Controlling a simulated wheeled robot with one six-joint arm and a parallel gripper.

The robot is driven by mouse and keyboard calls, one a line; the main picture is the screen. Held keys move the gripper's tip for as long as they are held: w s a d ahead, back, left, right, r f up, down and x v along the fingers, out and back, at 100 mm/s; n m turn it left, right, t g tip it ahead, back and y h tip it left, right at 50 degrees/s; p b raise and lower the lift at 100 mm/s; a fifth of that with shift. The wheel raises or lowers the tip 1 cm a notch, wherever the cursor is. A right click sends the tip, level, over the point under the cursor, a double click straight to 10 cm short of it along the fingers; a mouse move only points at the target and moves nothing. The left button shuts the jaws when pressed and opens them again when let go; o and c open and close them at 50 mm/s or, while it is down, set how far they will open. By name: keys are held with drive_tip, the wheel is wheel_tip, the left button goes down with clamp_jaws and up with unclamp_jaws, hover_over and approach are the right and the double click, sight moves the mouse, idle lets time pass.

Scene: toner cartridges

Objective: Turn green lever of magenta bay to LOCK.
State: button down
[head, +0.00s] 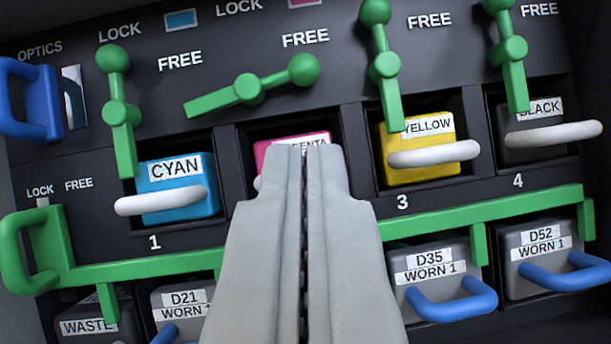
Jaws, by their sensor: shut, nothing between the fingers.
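The green lever of the magenta bay (249,88) lies nearly level, slightly tilted, with its round knob at the right, toward the FREE label (305,38). A LOCK label (239,6) is at the upper left of it. The magenta cartridge (283,147) sits in its bay below the lever, mostly hidden behind my gripper. My gripper (303,150) is shut and empty, in front of the magenta cartridge and below the lever. I cannot tell whether it touches the cartridge.
The cyan (182,172), yellow (410,142) and black (530,122) cartridges have white handles, with steep green levers above. A long green bar (160,268) crosses below. Worn drum units with blue handles (452,302) are beneath it. A blue handle (32,100) is at the left.

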sight(304, 74)
drive_tip(key=x, duration=0.9)
drive_tip(key=shift+w+r, duration=0.1)
drive_tip(key=shift+w, duration=0.1)
